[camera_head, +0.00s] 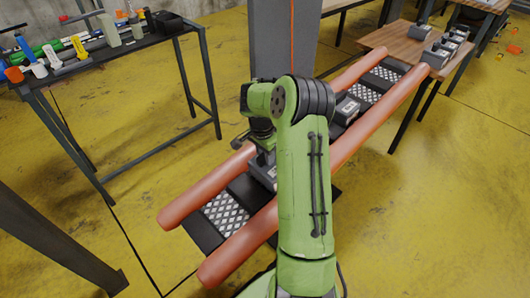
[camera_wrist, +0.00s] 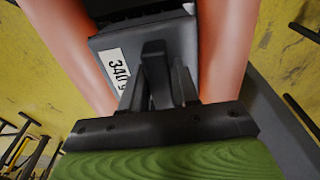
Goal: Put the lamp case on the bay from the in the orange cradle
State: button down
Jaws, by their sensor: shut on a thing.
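The orange cradle is two long orange tubes (camera_head: 233,252) with a dark floor between them, holding patterned metal plates (camera_head: 226,213). A grey case (camera_head: 262,170) with a white label reading about "340 g" is between the tubes, also seen in the wrist view (camera_wrist: 178,40). My gripper (camera_wrist: 165,85) is shut on this case at its top. In the head view my own arm hides the fingers and much of the case. I cannot tell whether the case rests on the floor. Another grey case (camera_head: 347,108) sits farther up the cradle, partly behind my arm.
A wooden table (camera_head: 403,42) at the back right bears several grey cases (camera_head: 447,47). A dark bench (camera_head: 98,53) with tools and a black bin (camera_head: 167,22) stands at left. A grey pillar (camera_head: 270,45) rises behind the cradle. The yellow floor at right is open.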

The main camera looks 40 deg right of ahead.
jog(key=c, duration=0.8)
grip_release()
jog(key=shift+f, duration=0.1)
jog(key=shift+o, duration=0.2)
notch_tip(320, 180, up, 16)
jog(key=a+p, duration=0.1)
jog(key=p, duration=0.5)
jog(key=shift+a+f, duration=0.15)
jog(key=shift+a, duration=0.15)
